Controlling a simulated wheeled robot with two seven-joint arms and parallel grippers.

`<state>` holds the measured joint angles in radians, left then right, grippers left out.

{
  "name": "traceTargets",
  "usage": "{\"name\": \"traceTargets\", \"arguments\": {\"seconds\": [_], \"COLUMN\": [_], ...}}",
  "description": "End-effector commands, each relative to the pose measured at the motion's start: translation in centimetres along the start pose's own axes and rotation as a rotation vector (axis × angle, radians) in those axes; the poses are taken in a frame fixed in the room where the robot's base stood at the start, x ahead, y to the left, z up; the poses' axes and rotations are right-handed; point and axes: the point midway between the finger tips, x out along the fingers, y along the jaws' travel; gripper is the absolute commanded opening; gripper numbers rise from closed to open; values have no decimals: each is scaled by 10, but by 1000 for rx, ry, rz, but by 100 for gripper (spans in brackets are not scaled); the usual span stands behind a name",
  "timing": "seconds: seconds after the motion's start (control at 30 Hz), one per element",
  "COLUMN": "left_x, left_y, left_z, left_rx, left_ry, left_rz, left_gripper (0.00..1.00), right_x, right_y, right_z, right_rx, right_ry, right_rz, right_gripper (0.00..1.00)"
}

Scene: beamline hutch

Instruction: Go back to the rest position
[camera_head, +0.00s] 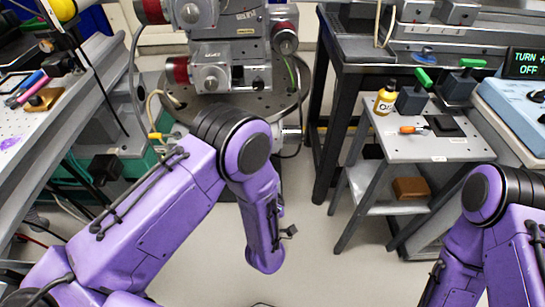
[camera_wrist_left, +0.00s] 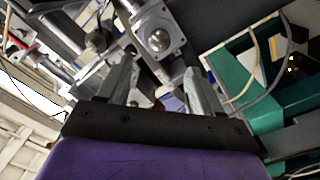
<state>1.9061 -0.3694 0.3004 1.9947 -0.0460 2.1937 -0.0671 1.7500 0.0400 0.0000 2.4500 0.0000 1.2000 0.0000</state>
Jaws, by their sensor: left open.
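My left arm (camera_head: 160,210) comes in from the left in the head view. It is bent at a raised elbow, and the link beyond hangs down over the floor. Its gripper does not show there. In the left wrist view my left gripper (camera_wrist_left: 158,82) has its two grey fingers well apart. No object is clearly held; small white and red parts show behind the gap. My right arm (camera_head: 490,235) is at the right edge of the head view, bent at the elbow. Its gripper is out of view.
A stage assembly on a round plate (camera_head: 285,112) stands beyond my left arm. A grey cart (camera_head: 440,150) at right carries a yellow bottle (camera_head: 385,99), green-handled blocks and an orange-handled tool (camera_head: 412,130). A perforated table (camera_head: 22,130) is at left. The centre floor (camera_head: 335,250) is clear.

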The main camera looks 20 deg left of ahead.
Motion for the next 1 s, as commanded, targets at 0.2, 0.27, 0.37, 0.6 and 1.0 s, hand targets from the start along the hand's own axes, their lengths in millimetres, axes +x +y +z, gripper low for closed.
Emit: {"name": "traceTargets", "arguments": {"seconds": [0.2, 0.27, 0.37, 0.6, 1.0], "left_x": [0, -2, -21, -114, -212], "left_y": [0, -2, -44, -191, -239], "left_z": [4, 15, 34, 12, -84], "left_rx": [7, 43, 221, 505, 541], "left_ry": [-19, -86, -321, -791, -987], "left_rz": [1, 0, -67, -423, -764], "left_gripper": [65, 65, 65, 65, 65], "right_x": [0, 0, 0, 0, -50], "right_y": [0, 0, 0, 0, 4], "right_z": [0, 0, 0, 0, -21], "right_rx": [0, 0, 0, 0, 0], "right_ry": [0, 0, 0, 0, 0], "right_rz": [0, 0, 0, 0, 0], "right_gripper": [43, 43, 43, 43, 43]}}
